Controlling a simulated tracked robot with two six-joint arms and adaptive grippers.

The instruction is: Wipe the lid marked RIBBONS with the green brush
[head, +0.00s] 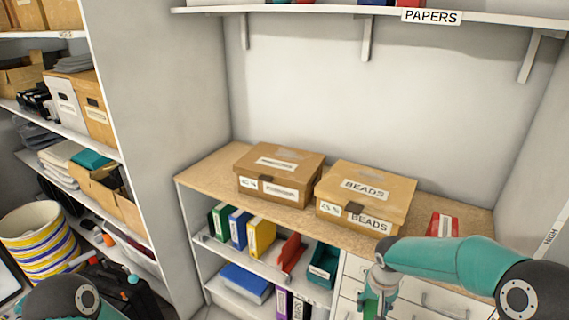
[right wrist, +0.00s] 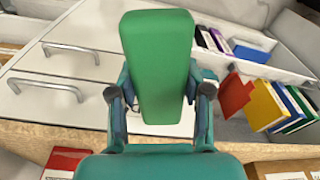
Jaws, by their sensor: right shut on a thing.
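My right gripper (head: 378,284) is low at the front of the counter, in front of the drawers and below the boxes. In the right wrist view, my right gripper (right wrist: 160,98) is shut on the green brush (right wrist: 158,55), a long green block between the two fingers. Only a little of the green brush (head: 371,307) shows in the head view. Two closed cardboard boxes stand on the counter. The right box's lid (head: 365,188) reads BEADS. The left box's lid (head: 280,160) has a white label too small to read. My left gripper is not in view.
A red packet (head: 442,225) lies on the counter right of the boxes. Binders (head: 262,236) stand on the shelf below. A shelf marked PAPERS (head: 330,12) runs above. The wooden counter (head: 215,172) has free room at its left end.

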